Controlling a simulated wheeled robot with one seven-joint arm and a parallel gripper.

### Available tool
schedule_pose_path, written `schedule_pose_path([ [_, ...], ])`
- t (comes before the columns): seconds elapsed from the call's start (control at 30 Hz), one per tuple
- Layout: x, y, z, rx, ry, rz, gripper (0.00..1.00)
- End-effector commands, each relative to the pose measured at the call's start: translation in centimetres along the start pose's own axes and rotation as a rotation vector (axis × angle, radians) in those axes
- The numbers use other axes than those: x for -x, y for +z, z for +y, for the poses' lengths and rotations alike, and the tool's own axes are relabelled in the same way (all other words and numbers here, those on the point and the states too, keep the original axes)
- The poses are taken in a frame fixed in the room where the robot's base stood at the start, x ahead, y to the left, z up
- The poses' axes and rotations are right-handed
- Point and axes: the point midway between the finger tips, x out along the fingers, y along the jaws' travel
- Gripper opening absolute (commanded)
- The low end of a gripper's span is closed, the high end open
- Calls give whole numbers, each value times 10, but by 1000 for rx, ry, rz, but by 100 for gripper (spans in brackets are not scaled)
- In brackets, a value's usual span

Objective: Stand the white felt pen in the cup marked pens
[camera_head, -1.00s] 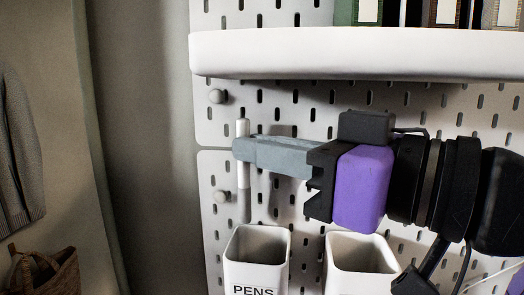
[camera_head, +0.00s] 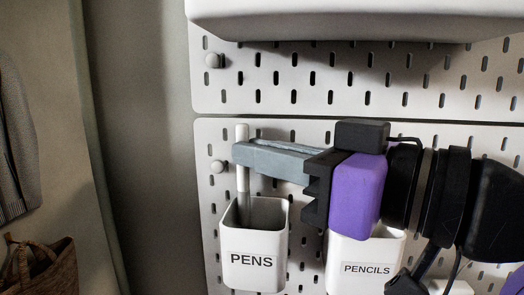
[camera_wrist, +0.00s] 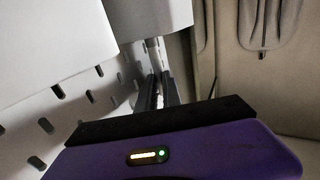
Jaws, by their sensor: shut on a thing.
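The white felt pen (camera_head: 242,182) is upright between the fingertips of my gripper (camera_head: 243,153), at the far left end of its grey fingers. My gripper is shut on the pen, with part of the pen above and part below the fingers. The white cup marked PENS (camera_head: 252,272) is directly below, on the pegboard. The pen's lower part overlaps the left side of the cup's opening; how deep it reaches is unclear. In the wrist view the pen (camera_wrist: 155,50) shows as a short pale cylinder beyond the fingers.
A white cup marked PENCILS (camera_head: 366,270) hangs to the right, partly behind my gripper's purple body. A white shelf (camera_head: 350,20) runs above. Pegs (camera_head: 212,60) stick out at the pegboard's left edge. A basket (camera_head: 45,268) stands at the lower left.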

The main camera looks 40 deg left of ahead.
Motion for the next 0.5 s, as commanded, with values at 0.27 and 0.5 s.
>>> schedule_pose_path([
  [0.27,0,0,0,0,0,0,15],
  [0.5,0,0,1,-1,3,1,35],
])
